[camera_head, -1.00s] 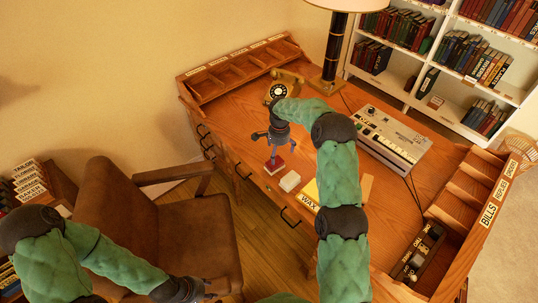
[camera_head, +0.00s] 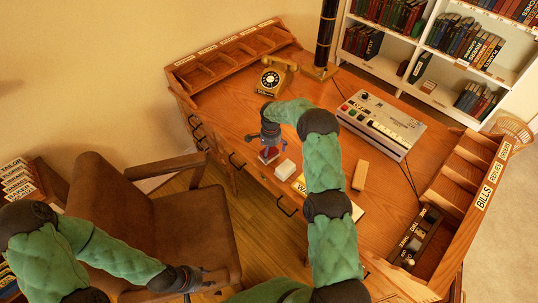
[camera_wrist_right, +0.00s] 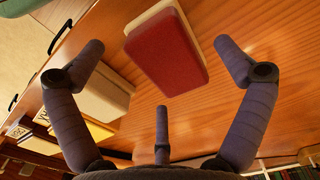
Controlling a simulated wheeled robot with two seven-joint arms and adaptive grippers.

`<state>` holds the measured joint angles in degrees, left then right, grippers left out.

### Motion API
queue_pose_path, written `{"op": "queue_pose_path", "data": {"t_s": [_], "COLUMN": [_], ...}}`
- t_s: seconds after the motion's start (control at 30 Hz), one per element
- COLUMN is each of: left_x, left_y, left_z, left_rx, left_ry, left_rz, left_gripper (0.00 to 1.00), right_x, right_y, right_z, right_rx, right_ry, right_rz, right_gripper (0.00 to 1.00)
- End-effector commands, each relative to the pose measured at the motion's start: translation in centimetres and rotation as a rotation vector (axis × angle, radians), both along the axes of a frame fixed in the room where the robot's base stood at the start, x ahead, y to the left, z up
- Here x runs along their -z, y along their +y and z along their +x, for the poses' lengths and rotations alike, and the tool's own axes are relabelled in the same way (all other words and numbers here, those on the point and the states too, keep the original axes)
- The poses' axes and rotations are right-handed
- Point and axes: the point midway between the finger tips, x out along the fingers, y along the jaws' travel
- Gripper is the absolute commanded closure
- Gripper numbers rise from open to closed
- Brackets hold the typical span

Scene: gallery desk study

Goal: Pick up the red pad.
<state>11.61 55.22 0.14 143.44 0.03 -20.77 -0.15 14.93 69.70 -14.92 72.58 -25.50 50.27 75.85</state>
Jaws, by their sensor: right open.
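The red pad (camera_head: 269,154) lies near the front edge of the wooden desk, left of a white block (camera_head: 285,169).
A yellow pad lettered WAX (camera_head: 302,184) and a tan block (camera_head: 360,175) lie to the right. A telephone (camera_head: 274,77) and a keyed machine (camera_head: 381,123) stand farther back. The chair (camera_head: 150,215) fills the space before the desk.

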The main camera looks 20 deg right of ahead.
Motion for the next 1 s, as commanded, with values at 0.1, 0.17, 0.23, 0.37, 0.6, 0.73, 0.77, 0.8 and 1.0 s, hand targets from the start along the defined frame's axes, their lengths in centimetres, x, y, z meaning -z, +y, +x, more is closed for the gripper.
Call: {"op": "queue_pose_path", "data": {"t_s": [0.1, 0.17, 0.23, 0.37, 0.6, 0.73, 0.77, 0.8, 1.0], "left_x": [0.14, 0.14, 0.13, 0.12, 0.12, 0.13, 0.13, 0.13, 0.12], "left_y": [0.00, 0.01, 0.00, 0.00, 0.00, 0.00, 0.00, 0.00, 0.00], "left_z": [0.01, 0.01, 0.01, 0.01, 0.02, 0.01, 0.01, 0.02, 0.01], "left_rx": [0.000, 0.000, 0.000, 0.000, 0.000, 0.000, 0.000, 0.000, 0.000], "left_ry": [0.000, 0.000, 0.000, 0.000, 0.000, 0.000, 0.000, 0.000, 0.000], "left_rz": [0.000, 0.000, 0.000, 0.000, 0.000, 0.000, 0.000, 0.000, 0.000], "left_gripper": [0.60, 0.60, 0.60, 0.60, 0.60, 0.60, 0.60, 0.60, 0.60], "right_x": [0.99, 1.16, 1.21, 1.20, 1.21, 1.23, 1.22, 1.22, 1.13], "right_y": [-0.03, -0.03, -0.03, -0.02, -0.01, 0.00, 0.00, 0.00, 0.01], "right_z": [0.06, 0.07, 0.07, 0.06, 0.04, 0.03, 0.03, 0.03, 0.02], "right_rx": [0.000, 0.000, 0.000, 0.000, 0.000, -0.001, -0.001, -0.001, -0.001], "right_ry": [-0.002, -0.002, -0.003, -0.002, -0.002, -0.001, -0.002, -0.002, -0.001], "right_rz": [0.000, 0.000, 0.000, 0.000, 0.001, 0.000, 0.001, 0.001, 0.000], "right_gripper": [0.00, 0.00, 0.00, 0.00, 0.61, 0.62, 0.62, 0.62, 0.62]}}
